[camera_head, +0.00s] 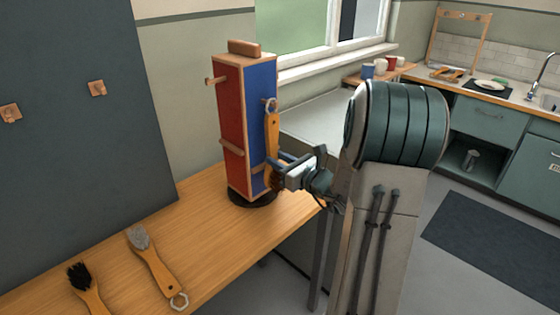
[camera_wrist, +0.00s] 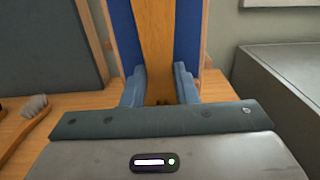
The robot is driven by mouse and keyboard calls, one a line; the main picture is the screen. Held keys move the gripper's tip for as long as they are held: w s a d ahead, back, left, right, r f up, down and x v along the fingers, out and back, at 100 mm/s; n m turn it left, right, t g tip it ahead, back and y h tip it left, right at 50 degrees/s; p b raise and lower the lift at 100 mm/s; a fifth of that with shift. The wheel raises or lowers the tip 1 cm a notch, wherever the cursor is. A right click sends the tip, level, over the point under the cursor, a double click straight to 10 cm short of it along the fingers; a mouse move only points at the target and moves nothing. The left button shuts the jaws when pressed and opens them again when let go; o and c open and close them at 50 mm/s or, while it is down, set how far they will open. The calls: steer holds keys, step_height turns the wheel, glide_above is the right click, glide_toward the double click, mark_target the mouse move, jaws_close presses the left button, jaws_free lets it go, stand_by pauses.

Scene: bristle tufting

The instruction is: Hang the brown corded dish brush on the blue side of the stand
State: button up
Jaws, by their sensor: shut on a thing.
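The stand (camera_head: 233,130) is an upright block on a dark round base at the table's edge, with a red side to the left and a blue side (camera_head: 262,80) to the right. An orange-brown brush (camera_head: 271,135) is upright against the blue side, its ring at the upper peg there. Whether the ring is over the peg I cannot tell. My gripper (camera_head: 277,170) is shut on the brush low down. In the wrist view the brown wood (camera_wrist: 158,45) runs up between the fingers in front of the blue face. The brush's bristles are hidden.
A grey-bristled brush (camera_head: 155,262) with a light ring and a black-bristled brush (camera_head: 88,290) lie on the wooden table (camera_head: 200,230). A dark panel (camera_head: 70,110) with small wooden hooks stands at the left. A grey counter (camera_head: 320,125) stands behind the stand.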

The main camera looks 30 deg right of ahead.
stand_by(0.3)
steer(key=o, duration=1.1)
steer(key=shift+s+d, duration=0.1)
steer(key=shift+v, duration=3.4)
